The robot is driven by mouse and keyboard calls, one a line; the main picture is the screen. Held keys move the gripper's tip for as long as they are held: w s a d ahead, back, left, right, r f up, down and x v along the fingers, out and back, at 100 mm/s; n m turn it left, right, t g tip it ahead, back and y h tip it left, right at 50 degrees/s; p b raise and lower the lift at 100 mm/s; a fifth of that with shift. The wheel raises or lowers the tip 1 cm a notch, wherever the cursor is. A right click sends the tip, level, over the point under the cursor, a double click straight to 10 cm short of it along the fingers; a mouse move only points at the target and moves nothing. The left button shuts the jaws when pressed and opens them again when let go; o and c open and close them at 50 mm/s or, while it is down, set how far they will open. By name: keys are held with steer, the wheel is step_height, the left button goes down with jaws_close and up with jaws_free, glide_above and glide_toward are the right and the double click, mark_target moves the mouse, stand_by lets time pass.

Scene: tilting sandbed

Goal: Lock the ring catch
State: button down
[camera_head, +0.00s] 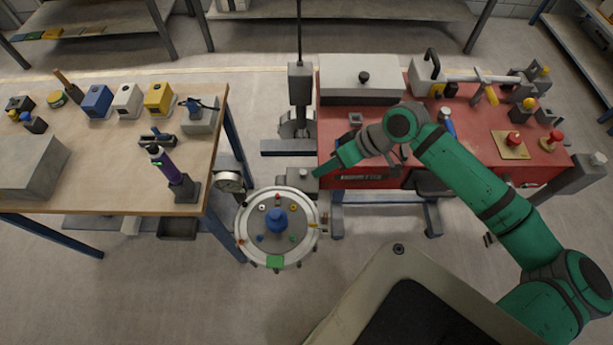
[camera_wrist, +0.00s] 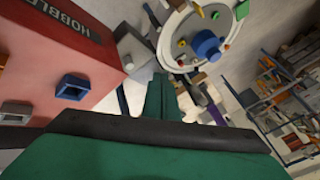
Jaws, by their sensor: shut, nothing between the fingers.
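The round sandbed (camera_head: 243,240) has a pale rim and a grey face with a blue knob (camera_head: 277,219) in the middle. It stands between the two tables; it also shows at the top of the wrist view (camera_wrist: 166,52). Small coloured pieces sit around its face, and a green tab (camera_head: 275,262) is on its front rim. I cannot tell which part is the ring catch. My gripper (camera_head: 318,171) is shut and empty, above the grey block (camera_head: 301,180) at the sandbed's back right edge. Its green fingers (camera_wrist: 163,88) point toward the sandbed in the wrist view.
A red table (camera_head: 350,182) on the right carries a grey box (camera_head: 362,90) and several fixtures. A wooden table (camera_head: 110,190) on the left holds coloured boxes and a purple-handled tool (camera_head: 163,160).

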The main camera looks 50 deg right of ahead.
mark_target(278, 199)
steer(key=x, duration=0.9)
steer(key=a, duration=0.1)
steer(key=w+a, duration=0.1)
steer(key=a, duration=0.1)
steer(key=shift+f, duration=0.1)
steer(key=shift+w+a, duration=0.1)
steer(key=shift+a, duration=0.35)
steer(key=shift+a, duration=0.15)
